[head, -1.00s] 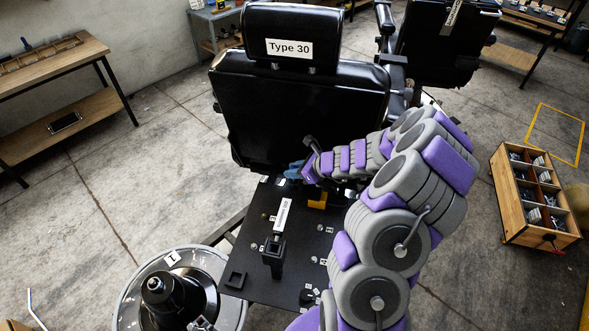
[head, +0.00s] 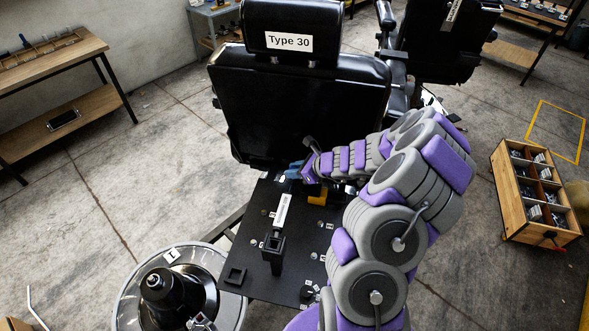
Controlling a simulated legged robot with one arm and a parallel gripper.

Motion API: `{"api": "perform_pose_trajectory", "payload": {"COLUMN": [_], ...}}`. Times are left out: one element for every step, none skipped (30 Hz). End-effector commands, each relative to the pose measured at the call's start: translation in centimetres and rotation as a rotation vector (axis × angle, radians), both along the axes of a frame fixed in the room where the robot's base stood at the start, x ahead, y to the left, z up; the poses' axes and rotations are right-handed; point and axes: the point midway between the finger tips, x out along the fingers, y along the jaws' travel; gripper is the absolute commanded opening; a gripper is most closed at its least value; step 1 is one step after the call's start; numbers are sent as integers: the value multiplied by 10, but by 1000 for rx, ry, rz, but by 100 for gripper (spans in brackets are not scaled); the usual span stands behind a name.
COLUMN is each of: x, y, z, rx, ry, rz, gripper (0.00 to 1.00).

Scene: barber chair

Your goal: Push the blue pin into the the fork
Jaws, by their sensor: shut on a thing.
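My gripper (head: 298,171) is at the end of my grey and purple arm, low behind the black chair back (head: 300,110) labelled "Type 30". Its jaws are shut on a small blue piece (head: 291,172) at the far edge of the black plate, which looks like the blue pin. The pin is tiny here and partly hidden by the gripper. I cannot tell whether the pin touches the fork, and I cannot make out the fork clearly.
The black plate (head: 262,284) carries a black upright post (head: 273,250), a white label and a yellow piece (head: 317,196). A round metal base (head: 128,306) stands at lower left. A wooden bin (head: 512,205) with several compartments stands at right. A workbench (head: 50,65) is at left.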

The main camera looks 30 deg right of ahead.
Motion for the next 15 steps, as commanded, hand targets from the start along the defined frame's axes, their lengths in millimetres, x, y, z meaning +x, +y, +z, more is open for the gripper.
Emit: {"api": "perform_pose_trajectory", "payload": {"x": [0, 0, 0, 0, 0, 0, 0, 0, 0, 0, 0, 0, 0, 0, 0], "y": [0, 0, 0, 0, 0, 0, 0, 0, 0, 0, 0, 0, 0, 0, 0], "z": [-2, -2, -3, -4, -5, -5, -6, -7, -8, -8, -8, -7, -7, -7, -8], "rx": [0, 0, 0, 0, 0, 0, 0, 0, 0, 1, 1, 0, 0, 1, 1], "ry": [0, 0, 0, 0, 0, 0, 0, 0, 0, 0, 0, 0, 0, 0, 0], "rz": [0, 0, 0, 0, 0, 0, 0, 0, 0, -1, -1, 0, 0, -1, -1], "gripper": [0, 0, 0, 0, 0, 0, 0, 0, 0, 0, 29, 33, 36, 39, 43]}}
